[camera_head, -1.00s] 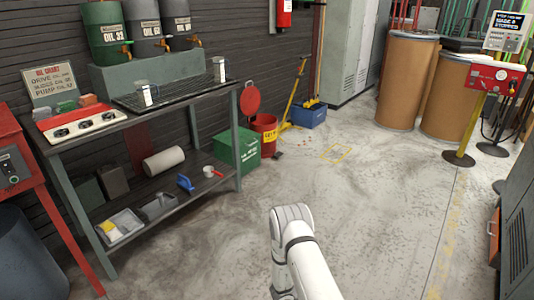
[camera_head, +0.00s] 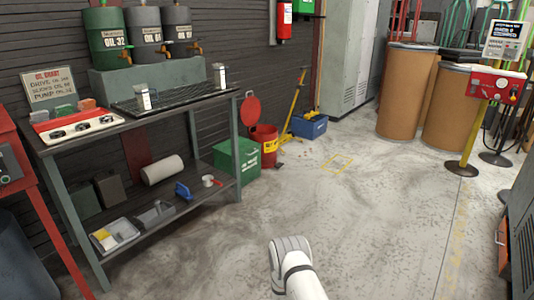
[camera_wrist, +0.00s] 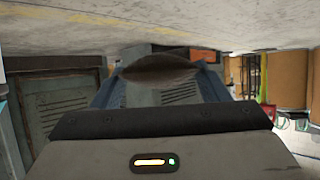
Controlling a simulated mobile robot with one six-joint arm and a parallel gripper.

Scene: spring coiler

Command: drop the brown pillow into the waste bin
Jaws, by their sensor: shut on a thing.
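A thin brown-grey rounded pillow (camera_wrist: 160,69) is pinched between the two fingers of my gripper (camera_wrist: 160,88), in the wrist view. Its far side is hidden. The head view shows only part of my white arm; the gripper and pillow are out of sight there. A red can (camera_head: 265,146) with a yellow label and a raised round red lid stands on the floor by the wall. Beside it is a green box (camera_head: 236,160) with white lettering. A dark round bin (camera_head: 22,262) is cut off at lower left. I cannot tell which is the waste bin.
A workbench (camera_head: 165,112) with a lower shelf stands along the left wall. A blue crate (camera_head: 308,126) and brown drums (camera_head: 405,92) are farther back. A dark cabinet (camera_head: 522,240) bounds the right. The middle floor is clear.

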